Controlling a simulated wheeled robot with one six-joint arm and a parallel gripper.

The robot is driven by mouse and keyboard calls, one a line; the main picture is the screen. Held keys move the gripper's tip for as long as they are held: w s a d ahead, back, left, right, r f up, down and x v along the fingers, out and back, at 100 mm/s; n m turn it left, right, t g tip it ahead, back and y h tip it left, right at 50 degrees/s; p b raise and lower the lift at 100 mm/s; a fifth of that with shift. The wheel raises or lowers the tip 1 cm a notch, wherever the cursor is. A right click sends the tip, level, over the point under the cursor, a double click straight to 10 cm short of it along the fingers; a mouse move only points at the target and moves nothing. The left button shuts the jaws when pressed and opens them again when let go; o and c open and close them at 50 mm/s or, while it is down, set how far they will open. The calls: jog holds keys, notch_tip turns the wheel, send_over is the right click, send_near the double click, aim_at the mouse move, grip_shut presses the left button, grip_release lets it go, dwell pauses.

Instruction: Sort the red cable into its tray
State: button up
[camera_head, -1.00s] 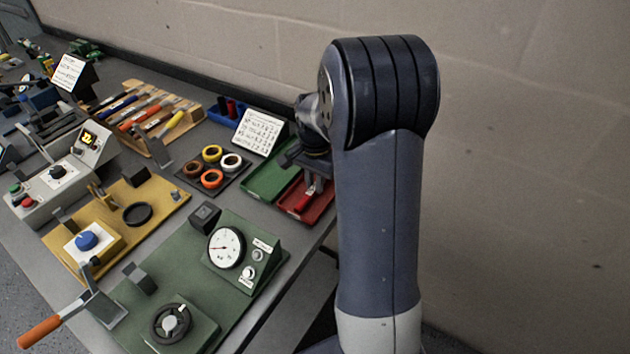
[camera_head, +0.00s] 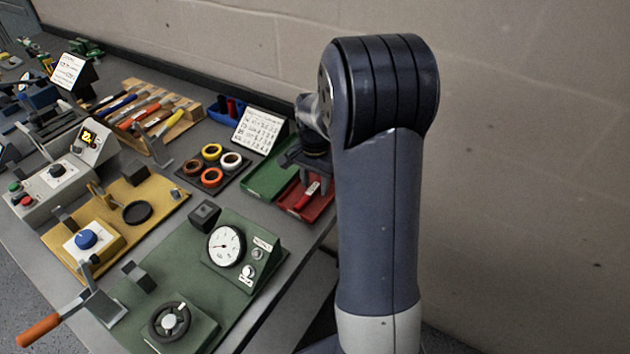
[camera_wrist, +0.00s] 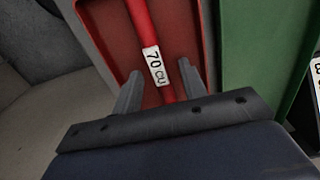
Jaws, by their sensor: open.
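The red cable (camera_head: 302,200) lies in the red tray (camera_head: 323,209) at the table's right end. In the wrist view the red cable (camera_wrist: 140,18) runs along the red tray (camera_wrist: 107,42), with a white "70 CU" label on it. My gripper (camera_head: 314,180) is just above the tray, pointing down. In the wrist view my gripper (camera_wrist: 159,82) is open, with one finger on each side of the cable and gaps between. The cable's near end is hidden behind the gripper body.
A green tray (camera_head: 262,184) sits directly left of the red one, with a sign (camera_head: 257,131) behind it. Tape rolls (camera_head: 212,152) are further left. A green gauge panel (camera_head: 217,272) stands in front. The wall (camera_head: 530,150) is behind.

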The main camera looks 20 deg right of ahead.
jog(key=shift+r+p, duration=2.8)
jog(key=shift+r, duration=0.75)
jog(key=shift+f, duration=0.15)
notch_tip(320, 180, down, 7)
jog(key=b, duration=0.5)
jog(key=shift+b, duration=0.3)
